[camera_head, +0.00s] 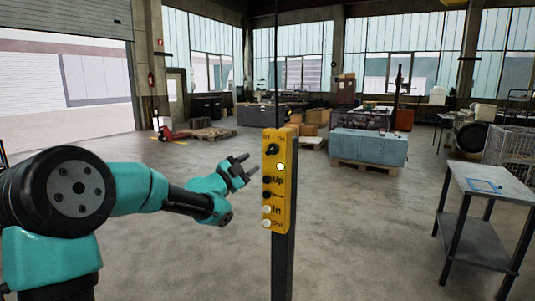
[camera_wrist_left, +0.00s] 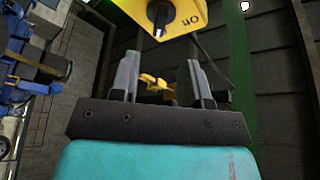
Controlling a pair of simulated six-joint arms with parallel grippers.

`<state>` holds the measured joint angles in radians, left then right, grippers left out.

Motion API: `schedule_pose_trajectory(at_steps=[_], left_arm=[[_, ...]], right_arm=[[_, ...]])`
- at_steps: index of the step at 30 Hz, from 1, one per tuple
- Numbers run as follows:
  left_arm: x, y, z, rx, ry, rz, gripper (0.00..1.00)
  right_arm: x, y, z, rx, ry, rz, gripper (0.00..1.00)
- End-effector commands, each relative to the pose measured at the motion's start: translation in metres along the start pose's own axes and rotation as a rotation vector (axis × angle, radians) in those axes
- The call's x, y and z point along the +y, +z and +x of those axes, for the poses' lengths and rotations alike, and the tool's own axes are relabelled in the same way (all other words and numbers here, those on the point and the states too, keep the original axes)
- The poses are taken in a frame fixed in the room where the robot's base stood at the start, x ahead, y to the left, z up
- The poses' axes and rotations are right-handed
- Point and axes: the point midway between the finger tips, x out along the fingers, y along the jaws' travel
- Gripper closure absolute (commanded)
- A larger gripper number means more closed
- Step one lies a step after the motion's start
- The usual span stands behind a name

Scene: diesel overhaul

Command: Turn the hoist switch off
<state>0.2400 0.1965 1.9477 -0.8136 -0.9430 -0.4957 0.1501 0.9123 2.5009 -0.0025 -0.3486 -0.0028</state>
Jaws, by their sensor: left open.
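A yellow hoist control box (camera_head: 279,190) is fixed upright on a dark post, with a cable running up from it. Near its top is a black rotary switch (camera_head: 272,149), with an "On" label beside it; I cannot tell its setting for sure. A white round spot and buttons marked "Up", "In" and others sit below. My left gripper (camera_head: 248,164) is open and empty, to the left of the box and apart from it. My right gripper is not in view.
A grey metal table (camera_head: 490,183) stands at the right. A blue-grey block (camera_head: 368,148) on a pallet, boxes and a red pallet jack (camera_head: 172,134) are farther back. A yellow hook-like thing (camera_wrist_left: 157,83) shows between my fingers in the background. The floor around the post is clear.

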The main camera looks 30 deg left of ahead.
Motion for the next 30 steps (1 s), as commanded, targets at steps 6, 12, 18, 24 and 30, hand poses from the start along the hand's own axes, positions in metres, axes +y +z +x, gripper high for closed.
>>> schedule_pose_trajectory(at_steps=[6, 12, 18, 24, 30], left_arm=[[0.000, 0.000, 0.039, 0.001, 0.000, 0.000, 0.57], [0.000, 0.000, 0.069, 0.001, 0.000, 0.000, 0.57], [0.000, 0.000, 0.086, 0.000, 0.000, 0.000, 0.57], [0.000, 0.000, 0.087, -0.001, 0.000, 0.000, 0.57], [0.000, 0.000, 0.087, -0.001, 0.000, 0.000, 0.66]], right_arm=[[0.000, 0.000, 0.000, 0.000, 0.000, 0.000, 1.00], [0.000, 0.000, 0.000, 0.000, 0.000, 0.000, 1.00], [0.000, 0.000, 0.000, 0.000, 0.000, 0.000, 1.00], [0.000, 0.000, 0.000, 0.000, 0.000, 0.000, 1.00], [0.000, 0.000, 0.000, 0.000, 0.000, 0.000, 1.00]])
